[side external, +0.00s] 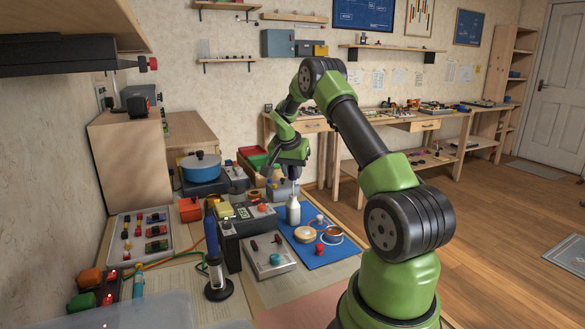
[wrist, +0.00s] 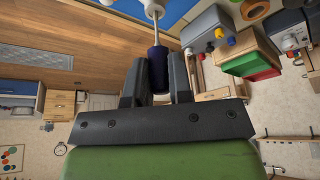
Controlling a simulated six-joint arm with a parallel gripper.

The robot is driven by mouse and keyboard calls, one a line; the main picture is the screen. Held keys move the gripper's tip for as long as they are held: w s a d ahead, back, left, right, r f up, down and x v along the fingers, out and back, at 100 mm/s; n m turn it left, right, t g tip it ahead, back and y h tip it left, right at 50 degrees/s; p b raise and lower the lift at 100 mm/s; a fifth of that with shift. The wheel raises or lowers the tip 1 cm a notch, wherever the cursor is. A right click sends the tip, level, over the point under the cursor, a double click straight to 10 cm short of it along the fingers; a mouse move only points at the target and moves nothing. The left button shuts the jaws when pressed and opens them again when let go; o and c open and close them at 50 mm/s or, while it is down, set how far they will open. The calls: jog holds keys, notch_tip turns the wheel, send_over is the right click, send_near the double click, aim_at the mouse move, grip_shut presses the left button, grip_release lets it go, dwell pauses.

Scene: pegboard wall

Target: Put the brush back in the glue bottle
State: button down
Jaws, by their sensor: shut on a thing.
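My gripper (side external: 291,175) is shut on the dark blue handle of the brush (wrist: 158,62) and points down over the glue bottle. In the wrist view, the gripper (wrist: 158,82) has a finger on each side of the handle. The thin pale shaft runs from the handle toward the white bottle (wrist: 155,7) at the top edge. In the side view, the white glue bottle (side external: 293,211) stands upright on the blue mat (side external: 318,258), directly below the gripper. The brush's lower end meets the bottle's top; I cannot tell how far inside it is.
A grey box with knobs (side external: 269,257) and a black box (side external: 238,232) stand left of the bottle. A blue pot (side external: 200,166) is farther back.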

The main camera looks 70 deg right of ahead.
aim_at(292, 179)
jog(key=shift+f, duration=1.15)
jog(key=shift+f, duration=0.25)
jog(key=shift+f, duration=0.2)
jog(key=shift+f, duration=0.15)
jog(key=shift+f, duration=0.45)
jog(key=shift+c, duration=1.5)
grip_release()
